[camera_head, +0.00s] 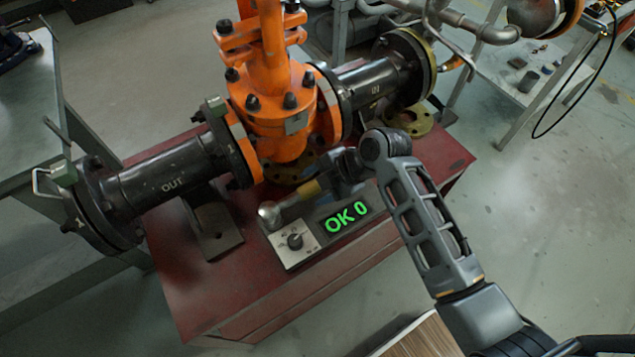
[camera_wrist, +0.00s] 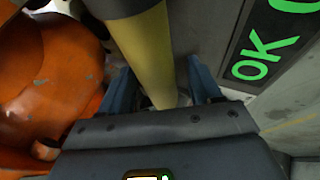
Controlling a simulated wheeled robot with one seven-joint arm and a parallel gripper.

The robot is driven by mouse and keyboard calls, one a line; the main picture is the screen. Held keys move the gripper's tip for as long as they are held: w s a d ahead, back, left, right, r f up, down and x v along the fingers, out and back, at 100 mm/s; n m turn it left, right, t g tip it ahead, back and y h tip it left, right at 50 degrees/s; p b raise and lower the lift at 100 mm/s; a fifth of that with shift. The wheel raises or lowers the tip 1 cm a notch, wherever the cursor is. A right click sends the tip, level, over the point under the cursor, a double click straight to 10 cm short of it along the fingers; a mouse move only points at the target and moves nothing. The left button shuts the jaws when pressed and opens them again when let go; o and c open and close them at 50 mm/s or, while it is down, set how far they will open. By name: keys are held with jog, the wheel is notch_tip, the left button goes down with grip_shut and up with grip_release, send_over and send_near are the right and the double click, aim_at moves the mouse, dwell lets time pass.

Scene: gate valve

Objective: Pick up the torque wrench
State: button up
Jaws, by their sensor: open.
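The torque wrench (camera_head: 308,189) has a yellow band and a rounded metal end at the left. In the head view it lies between the orange valve and the display box, partly hidden by my gripper (camera_head: 343,170). In the wrist view its yellow shaft (camera_wrist: 147,50) runs between the two bluish fingers of my gripper (camera_wrist: 162,85). The fingers are open on either side of the shaft, and I cannot tell whether either touches it.
The orange gate valve (camera_head: 283,110) with black flanged pipes stands close behind my gripper. A display box reading "OK 0" (camera_head: 345,218) sits beside it on the red bench (camera_head: 185,290). A grey table (camera_head: 30,130) stands at left.

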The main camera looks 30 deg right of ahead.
jog(key=shift+c, duration=0.2)
grip_shut()
dwell(0.4)
jog(key=shift+r, duration=0.1)
